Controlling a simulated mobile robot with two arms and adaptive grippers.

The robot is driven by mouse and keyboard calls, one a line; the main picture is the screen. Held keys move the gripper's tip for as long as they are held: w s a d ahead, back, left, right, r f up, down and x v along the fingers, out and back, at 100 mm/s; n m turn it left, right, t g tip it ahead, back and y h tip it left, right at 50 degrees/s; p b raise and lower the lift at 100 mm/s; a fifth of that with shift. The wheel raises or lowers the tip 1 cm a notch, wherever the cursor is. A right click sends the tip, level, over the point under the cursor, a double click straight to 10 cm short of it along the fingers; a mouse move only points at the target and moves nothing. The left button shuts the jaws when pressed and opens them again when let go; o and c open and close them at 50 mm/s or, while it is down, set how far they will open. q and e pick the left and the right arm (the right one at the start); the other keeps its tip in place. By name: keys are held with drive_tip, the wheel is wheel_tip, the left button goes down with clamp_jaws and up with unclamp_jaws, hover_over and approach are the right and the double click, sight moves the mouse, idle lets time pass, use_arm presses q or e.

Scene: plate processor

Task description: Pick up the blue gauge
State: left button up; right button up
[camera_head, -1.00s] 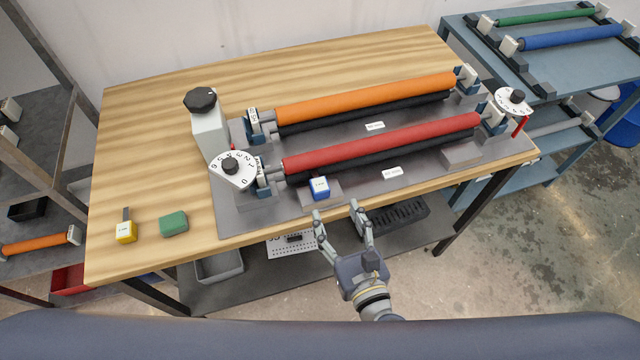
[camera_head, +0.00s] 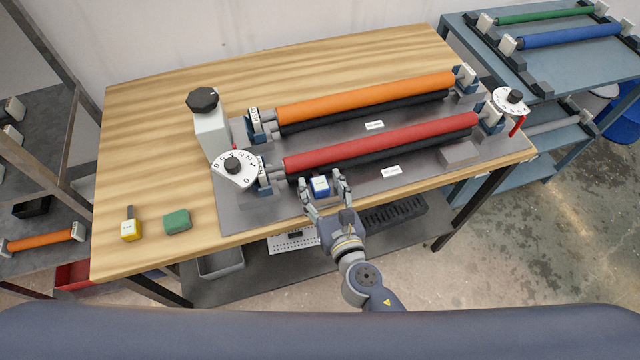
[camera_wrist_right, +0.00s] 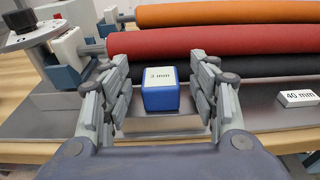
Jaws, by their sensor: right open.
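The blue gauge (camera_head: 320,187) is a small blue block with a white top label. It rests on a low grey block at the front of the machine's metal plate, before the red roller. My right gripper (camera_head: 326,190) is open, with one finger on each side of the gauge. The right wrist view shows a gap between each finger and the gauge (camera_wrist_right: 160,85). My left gripper is in neither view.
The red roller (camera_head: 380,142) and orange roller (camera_head: 365,97) lie just behind. A dial (camera_head: 234,168) stands left of the gauge. A yellow gauge (camera_head: 130,229) and green block (camera_head: 177,221) are on the wooden table (camera_head: 150,150) at left. A white label block (camera_wrist_right: 297,98) is at right.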

drive_tip(key=c, duration=1.2)
drive_tip(key=shift+r, duration=0.15)
